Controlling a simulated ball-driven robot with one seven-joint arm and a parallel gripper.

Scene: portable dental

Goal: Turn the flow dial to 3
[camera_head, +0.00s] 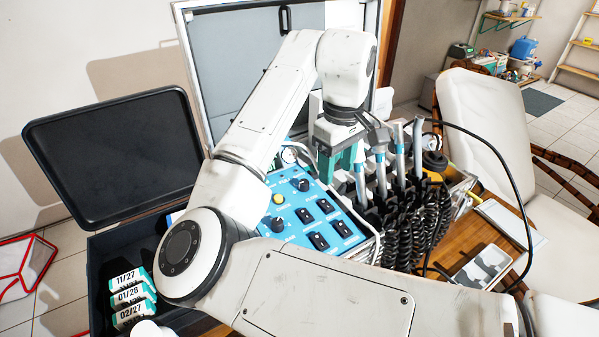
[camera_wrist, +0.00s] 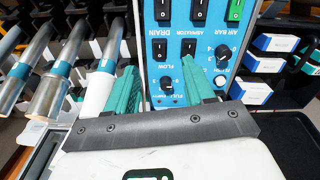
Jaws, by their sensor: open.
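The flow dial is a small black knob (camera_wrist: 167,86) under the FLOW label on the blue control panel (camera_head: 292,228). In the wrist view it shows between the two teal fingers of my gripper (camera_wrist: 160,65). The fingers are spread, and no contact with the knob is visible. I cannot read which number its pointer meets. In the head view my gripper (camera_head: 341,168) hangs at the panel's far right edge. A black knob there (camera_head: 303,184), left of the fingers, appears to be the same dial.
Metal handpieces (camera_head: 400,150) with coiled black hoses stand right of the panel, close to my gripper. Another black knob (camera_wrist: 222,54), rocker switches (camera_head: 325,206) and a yellow button (camera_head: 278,198) share the panel. An open dark case (camera_head: 120,155) stands at left.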

